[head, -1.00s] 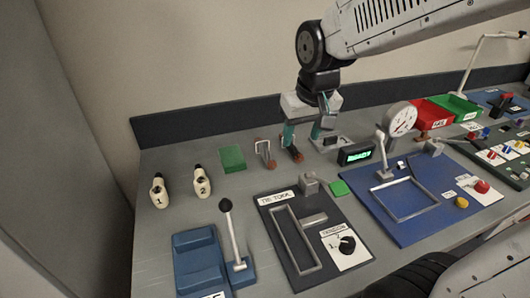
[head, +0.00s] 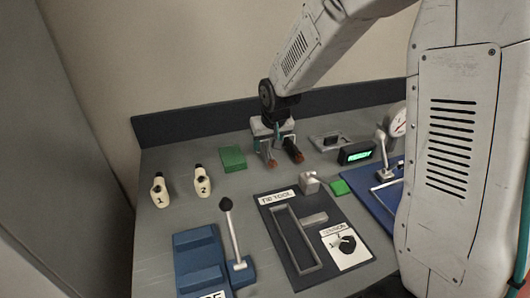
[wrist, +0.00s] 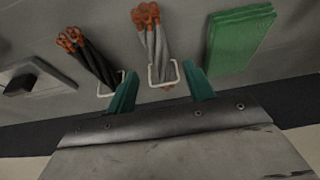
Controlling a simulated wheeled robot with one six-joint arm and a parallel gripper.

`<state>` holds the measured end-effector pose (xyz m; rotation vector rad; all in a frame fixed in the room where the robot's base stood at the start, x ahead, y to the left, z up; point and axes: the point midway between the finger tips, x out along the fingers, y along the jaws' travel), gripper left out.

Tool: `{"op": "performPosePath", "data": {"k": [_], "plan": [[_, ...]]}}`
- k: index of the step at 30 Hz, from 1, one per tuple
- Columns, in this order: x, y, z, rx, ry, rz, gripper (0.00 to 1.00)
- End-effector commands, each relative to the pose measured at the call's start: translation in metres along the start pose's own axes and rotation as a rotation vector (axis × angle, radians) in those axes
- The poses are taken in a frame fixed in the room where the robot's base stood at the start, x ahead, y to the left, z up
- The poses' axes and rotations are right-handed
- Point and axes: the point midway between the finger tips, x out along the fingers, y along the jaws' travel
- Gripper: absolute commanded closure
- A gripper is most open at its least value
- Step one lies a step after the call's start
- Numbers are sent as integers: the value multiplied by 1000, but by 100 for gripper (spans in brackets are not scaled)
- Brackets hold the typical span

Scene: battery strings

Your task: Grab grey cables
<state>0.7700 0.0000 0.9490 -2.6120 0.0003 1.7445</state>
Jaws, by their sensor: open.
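A bundle of grey cables (wrist: 152,42) with orange tips stands in a white wire holder, in the middle of the wrist view. In the head view its orange tips (head: 272,163) show just below my gripper (head: 270,143). My gripper is open, with its teal fingers (wrist: 160,80) to either side of the grey cables' holder. I cannot tell how far above the cables the fingers are. A darker, black cable bundle (wrist: 90,57) with orange tips stands in its own white holder, to the left in the wrist view; its tips (head: 297,157) show right of the grey ones in the head view.
A green block (wrist: 238,38) lies close beside the grey cables. Two numbered white bottles (head: 202,182), a tie tool panel (head: 280,255) and a green-lit display (head: 357,153) stand on the bench.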

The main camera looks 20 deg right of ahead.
Motion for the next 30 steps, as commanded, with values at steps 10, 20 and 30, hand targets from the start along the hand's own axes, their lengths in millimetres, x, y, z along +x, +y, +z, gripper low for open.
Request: {"op": "performPosePath", "data": {"k": [10,20,30], "plan": [[28,0,1,-1,0,0,47],[28,0,1,-1,0,0,100],[22,0,-2,0,2,0,100]]}}
